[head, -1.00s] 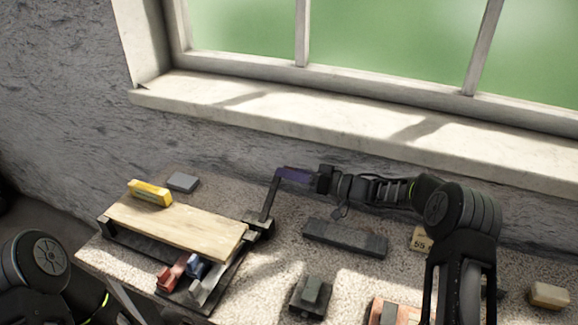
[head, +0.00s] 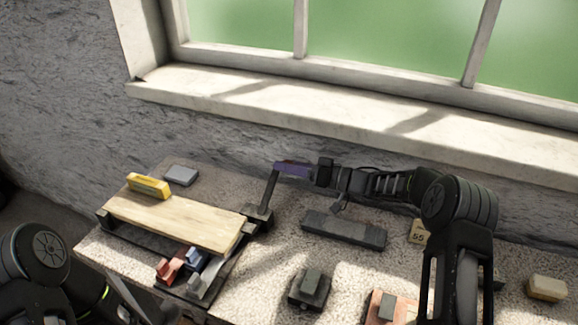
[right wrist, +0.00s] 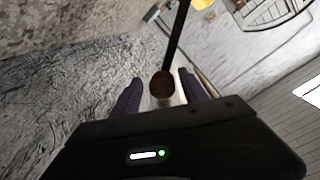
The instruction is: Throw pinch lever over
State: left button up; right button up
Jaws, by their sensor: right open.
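The lever (head: 268,193) is a dark bar rising from a bracket (head: 258,217) at the right end of a wooden board. It leans slightly right at its top. My right gripper (head: 282,168), with purple fingers, reaches in from the right at the lever's upper end. In the right wrist view the lever bar (right wrist: 176,40) ends in a round brown knob (right wrist: 162,84). The knob lies between the two spread fingers (right wrist: 160,77), with a gap on each side. The gripper is open. My left arm shows at the lower left; its gripper is out of view.
The board (head: 175,219) carries a yellow block (head: 149,186). A grey block (head: 181,175) lies behind it. Red (head: 169,270) and blue (head: 194,258) pieces sit in front. A long dark block (head: 344,229) and a dark fixture (head: 310,288) stand to the right. The window sill runs behind.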

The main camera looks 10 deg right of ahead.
jog(key=shift+d, duration=0.1)
jog(key=b+v, duration=0.1)
jog(key=v, duration=0.6)
jog(key=shift+s+d, duration=0.25)
